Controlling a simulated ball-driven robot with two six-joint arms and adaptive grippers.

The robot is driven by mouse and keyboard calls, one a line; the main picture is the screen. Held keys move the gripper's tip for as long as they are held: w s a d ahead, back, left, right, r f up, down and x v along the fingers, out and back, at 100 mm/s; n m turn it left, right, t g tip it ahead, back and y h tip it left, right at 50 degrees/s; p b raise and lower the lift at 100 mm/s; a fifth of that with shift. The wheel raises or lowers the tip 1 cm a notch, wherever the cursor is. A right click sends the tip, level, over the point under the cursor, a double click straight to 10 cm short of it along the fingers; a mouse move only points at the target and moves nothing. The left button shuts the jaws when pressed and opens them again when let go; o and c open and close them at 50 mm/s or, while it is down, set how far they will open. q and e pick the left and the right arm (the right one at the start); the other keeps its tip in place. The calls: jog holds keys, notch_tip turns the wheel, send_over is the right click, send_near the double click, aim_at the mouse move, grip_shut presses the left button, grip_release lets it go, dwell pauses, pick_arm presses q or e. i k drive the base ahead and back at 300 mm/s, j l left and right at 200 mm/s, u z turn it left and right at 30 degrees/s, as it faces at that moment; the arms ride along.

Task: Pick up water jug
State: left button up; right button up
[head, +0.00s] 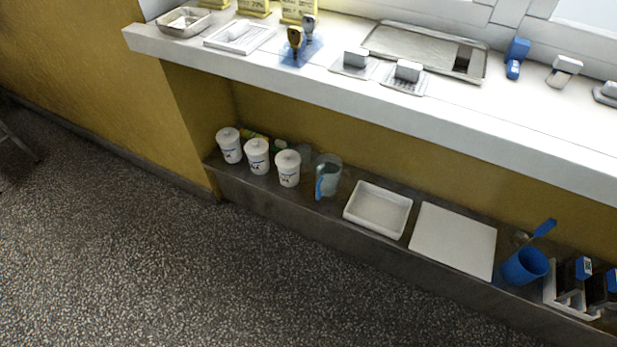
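The water jug (329,175) is clear with a blue handle and stands upright on the low dark shelf under the counter. Its handle faces the front left. A white lidded tub stands close to its left, and a white tray lies to its right. I cannot tell how much water is in it. Neither of my grippers shows in the head view.
Several white tubs (258,156) line the shelf's left part. A white tray (378,209), a white board (453,240) and a blue cup (525,267) fill its right. The white counter (400,100) overhangs the shelf. The speckled floor (180,270) in front is clear.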

aim_at(329, 167)
jog(key=j+z, duration=0.2)
jog(key=i+j+z, duration=0.2)
jog(key=j, duration=0.35)
jog(key=i+j+z, duration=0.2)
jog(key=j, duration=0.35)
jog(key=j+z, duration=0.2)
jog(key=j, duration=0.35)
jog(key=j+z, duration=0.2)
jog(key=j, duration=0.4)
jog(key=i, duration=0.05)
